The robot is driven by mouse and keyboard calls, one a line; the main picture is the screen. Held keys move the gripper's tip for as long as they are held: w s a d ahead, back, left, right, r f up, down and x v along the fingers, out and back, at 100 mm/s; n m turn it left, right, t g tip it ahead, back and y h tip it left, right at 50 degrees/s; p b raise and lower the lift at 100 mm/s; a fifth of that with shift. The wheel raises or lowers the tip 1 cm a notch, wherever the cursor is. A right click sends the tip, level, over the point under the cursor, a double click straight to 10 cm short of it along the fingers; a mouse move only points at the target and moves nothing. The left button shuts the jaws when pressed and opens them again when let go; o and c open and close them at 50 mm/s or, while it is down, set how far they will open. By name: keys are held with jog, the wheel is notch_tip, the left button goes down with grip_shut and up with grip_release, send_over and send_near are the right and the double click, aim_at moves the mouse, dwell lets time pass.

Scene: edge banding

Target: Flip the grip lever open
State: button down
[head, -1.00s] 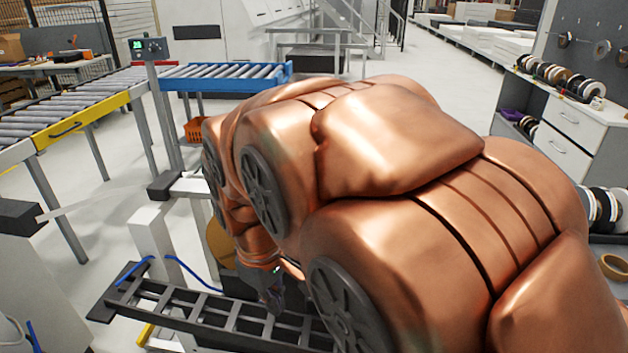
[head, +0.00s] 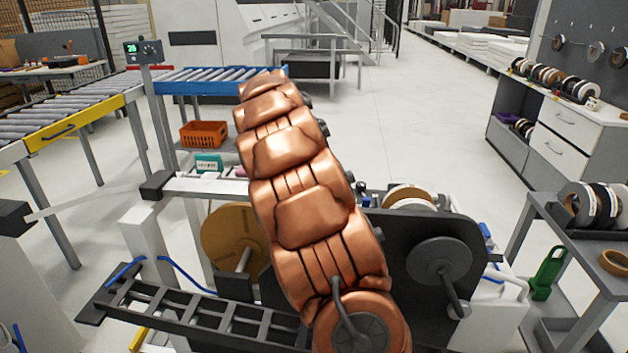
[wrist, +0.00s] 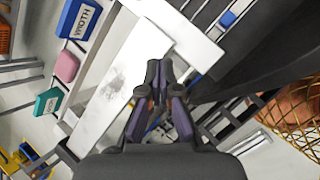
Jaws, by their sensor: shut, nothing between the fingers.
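My gripper (wrist: 159,68) is shut and empty in the wrist view, its fingertips over a white beam (wrist: 110,88) of the machine. In the head view my arm hides it. I cannot make out a grip lever for certain in either view. The banding machine (head: 412,240) stands in front of me in the head view, a dark plate with a round hub and a crank-like handle (head: 455,300). My arm covers part of the machine. A small blue part (wrist: 228,19) shows beyond the fingertips in the wrist view; I cannot tell what it is.
A dark ladder-like rail (head: 190,308) runs along the front left. A brown tape spool (head: 232,240) is left of my arm. A roller conveyor (head: 60,118) stands left, a cart (head: 590,240) with tape rolls right. Open floor lies behind the machine.

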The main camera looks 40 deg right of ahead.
jog(key=w+d+f+n, duration=0.1)
jog(key=d, duration=0.1)
jog(key=w+d+f+n, duration=0.1)
jog(key=w+d+n, duration=0.1)
jog(key=d, duration=0.1)
jog(key=w+d+f+n+t, duration=0.1)
jog(key=d, duration=0.2)
jog(key=shift+w+d+n+h+b, duration=0.1)
jog(key=shift+w+n+h+b, duration=0.2)
jog(key=shift+b, duration=0.1)
jog(key=shift+d+f, duration=0.1)
jog(key=shift+f, duration=0.05)
jog(key=shift+p+x, duration=1)
jog(key=shift+x, duration=3.8)
jog(key=shift+w, duration=0.1)
